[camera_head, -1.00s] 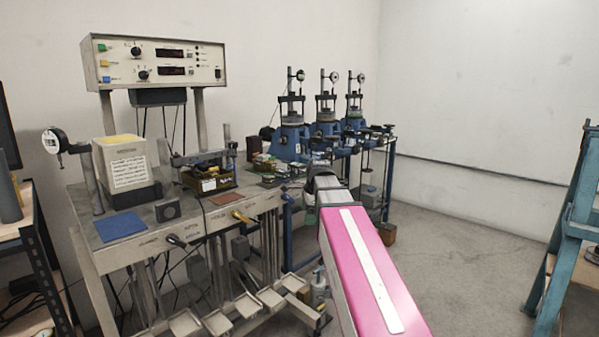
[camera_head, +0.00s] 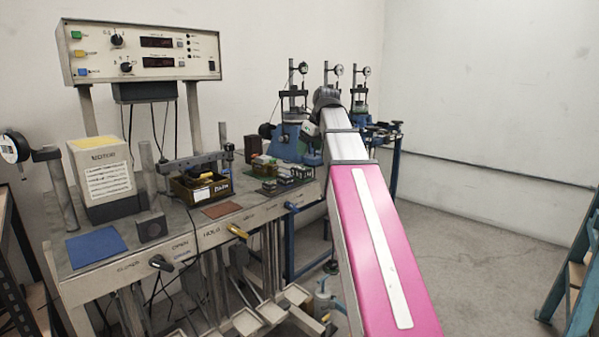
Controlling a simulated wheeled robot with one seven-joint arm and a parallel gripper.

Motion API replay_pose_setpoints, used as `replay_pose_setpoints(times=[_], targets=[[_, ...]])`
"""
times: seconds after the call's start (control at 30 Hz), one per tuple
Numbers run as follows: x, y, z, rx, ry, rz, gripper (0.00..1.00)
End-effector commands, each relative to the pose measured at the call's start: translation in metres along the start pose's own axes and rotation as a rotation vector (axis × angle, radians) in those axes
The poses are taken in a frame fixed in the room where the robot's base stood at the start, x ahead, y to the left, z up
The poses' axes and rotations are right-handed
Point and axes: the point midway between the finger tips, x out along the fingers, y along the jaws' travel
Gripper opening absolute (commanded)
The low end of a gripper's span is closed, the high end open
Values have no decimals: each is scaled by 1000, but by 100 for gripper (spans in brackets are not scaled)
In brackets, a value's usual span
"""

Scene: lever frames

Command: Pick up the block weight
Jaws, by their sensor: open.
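I cannot tell for sure which thing is the block weight. A small dark grey block (camera_head: 150,227) stands on the bench top at the foot of a grey post, right of a blue mat. Several small dark and green blocks (camera_head: 290,174) sit near the bench's far right end. My pink and silver arm (camera_head: 375,235) reaches from the lower right up toward the blue presses. Its dark far end stands in front of them and right of the small blocks. My gripper's fingers do not show, and part of the presses is hidden behind the arm.
The bench (camera_head: 215,232) carries a white labelled box (camera_head: 103,178), a blue mat (camera_head: 96,246), a brown mat (camera_head: 221,210) and a dark bin (camera_head: 203,190). A control console (camera_head: 140,50) stands above. Knobs stick out of the front edge. Open floor (camera_head: 470,260) lies right of my arm.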

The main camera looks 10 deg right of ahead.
Motion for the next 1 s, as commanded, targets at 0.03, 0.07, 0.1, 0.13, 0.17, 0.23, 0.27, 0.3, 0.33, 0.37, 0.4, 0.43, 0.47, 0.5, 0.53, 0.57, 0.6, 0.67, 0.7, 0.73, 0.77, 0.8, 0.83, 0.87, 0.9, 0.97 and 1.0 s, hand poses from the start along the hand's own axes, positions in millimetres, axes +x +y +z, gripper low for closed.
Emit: replay_pose_setpoints(times=[0.03,0.07,0.1,0.13,0.17,0.23,0.27,0.3,0.33,0.37,0.4,0.43,0.47,0.5,0.53,0.57,0.6,0.67,0.7,0.73,0.77,0.8,0.83,0.87,0.9,0.97,1.0], targets=[[-5,0,2,18,-3,0,79],[-6,0,2,27,-4,0,79],[-7,0,2,34,-5,0,79],[-7,0,3,37,-5,1,79],[-5,0,2,39,-5,1,79],[0,1,2,39,-5,2,79],[3,1,2,39,-4,2,79],[8,1,2,38,-4,2,79],[12,1,2,38,-4,2,79],[16,1,2,38,-4,2,79],[22,1,2,37,-4,2,79],[26,1,2,37,-3,2,79],[30,1,2,37,-3,2,79],[36,1,2,37,-3,2,79],[40,0,2,37,-4,1,79],[42,0,2,37,-4,1,79],[45,0,2,37,-4,1,79],[48,0,3,37,-4,1,79],[49,0,3,37,-5,0,79],[51,0,3,37,-5,0,79],[52,0,3,37,-5,1,79],[55,0,3,37,-4,1,79],[58,0,3,37,-4,1,79],[61,0,3,37,-4,1,79],[66,0,3,37,-4,1,79],[73,0,3,36,-4,1,79],[79,0,3,36,-4,2,79]])
